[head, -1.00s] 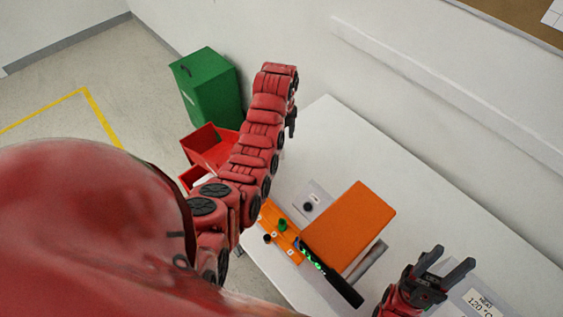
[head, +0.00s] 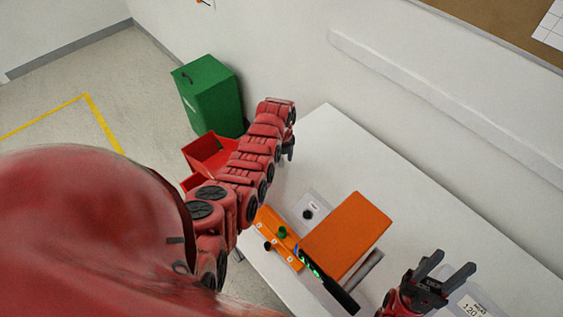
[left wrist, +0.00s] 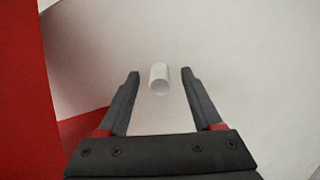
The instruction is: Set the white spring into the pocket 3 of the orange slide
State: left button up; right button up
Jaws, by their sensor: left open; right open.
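The white spring shows as a small white cylinder (left wrist: 158,78) in the left wrist view. It is between and slightly beyond the fingertips of my left gripper (left wrist: 160,76), with gaps on both sides. In the head view my left gripper (head: 289,150) is at the table's far left edge, mostly hidden by its arm, and the spring is not visible there. The orange slide (head: 266,219) is a flat strip with small labels near the front left of the table. A green piece (head: 282,232) stands on it. The label of pocket 3 is not readable. My right gripper (head: 455,264) is open and empty at the right.
A large orange block (head: 346,232) and a dark bar with green lights (head: 330,284) stand right of the slide. A grey plate with a black knob (head: 308,214) is behind it. Red bins (head: 207,152) and a green cabinet (head: 208,92) stand beyond the table's left edge.

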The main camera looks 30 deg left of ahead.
pick_arm(q)
jog(key=shift+c, duration=0.3)
grip_shut()
jog(key=shift+r, duration=0.1)
